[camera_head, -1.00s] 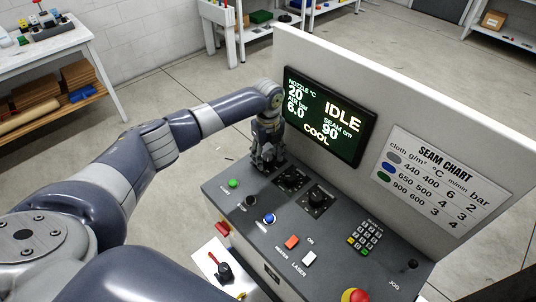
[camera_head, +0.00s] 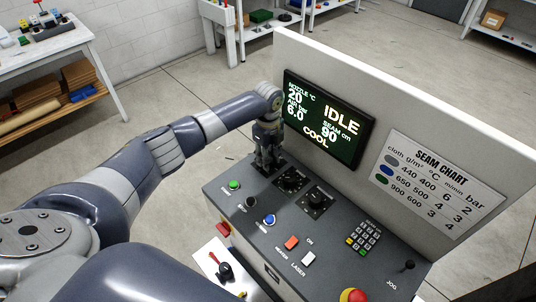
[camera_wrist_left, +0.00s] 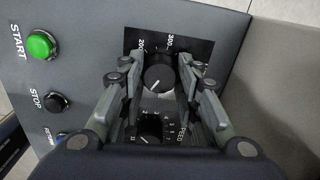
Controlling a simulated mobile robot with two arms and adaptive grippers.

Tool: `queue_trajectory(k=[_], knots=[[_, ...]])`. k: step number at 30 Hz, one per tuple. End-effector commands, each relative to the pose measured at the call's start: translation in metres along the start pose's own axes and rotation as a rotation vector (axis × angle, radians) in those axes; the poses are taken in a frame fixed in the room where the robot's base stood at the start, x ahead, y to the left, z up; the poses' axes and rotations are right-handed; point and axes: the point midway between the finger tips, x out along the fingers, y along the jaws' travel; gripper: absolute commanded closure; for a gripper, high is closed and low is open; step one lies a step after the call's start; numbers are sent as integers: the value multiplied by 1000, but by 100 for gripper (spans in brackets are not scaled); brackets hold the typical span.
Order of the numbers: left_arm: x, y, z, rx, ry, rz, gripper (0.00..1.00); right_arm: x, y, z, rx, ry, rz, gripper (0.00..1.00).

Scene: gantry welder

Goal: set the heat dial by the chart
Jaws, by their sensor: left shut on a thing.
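The heat dial (camera_wrist_left: 158,79) is a black round knob in the left wrist view, on a plate marked 200 and 300. Its white pointer line slants to the lower left there. My left gripper (camera_wrist_left: 161,88) points down with its fingers shut on the knob's sides. In the head view the left gripper (camera_head: 268,164) stands at the panel's far left corner and hides this dial. The seam chart (camera_head: 440,182) lists grey 440, 400; blue 650, 500; green 900, 600. The screen (camera_head: 328,119) reads nozzle 20 °C, IDLE, COOL. My right gripper is not in view.
The speed dial (camera_wrist_left: 150,128) sits close beside the heat dial, and a third dial (camera_head: 316,200) follows. A green start button (camera_head: 234,184), a black stop button (camera_head: 251,201) and a blue button (camera_head: 269,219) line the front. The upright board (camera_head: 400,110) borders the panel's back.

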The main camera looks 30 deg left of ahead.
Motion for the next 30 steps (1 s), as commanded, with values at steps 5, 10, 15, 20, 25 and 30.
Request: queue_trajectory(k=[5,10,15,20,25,30], knots=[[-3,0,-2,-168,4,1,94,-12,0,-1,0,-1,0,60],[-2,-1,-2,-329,3,0,94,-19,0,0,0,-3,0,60],[-2,-1,-1,-492,3,0,94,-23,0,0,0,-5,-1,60],[-1,-1,-1,-643,3,-1,94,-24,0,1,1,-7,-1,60],[-1,-2,-1,-804,3,-2,94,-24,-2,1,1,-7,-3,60],[-1,-2,0,-965,3,-2,94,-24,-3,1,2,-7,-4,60]])
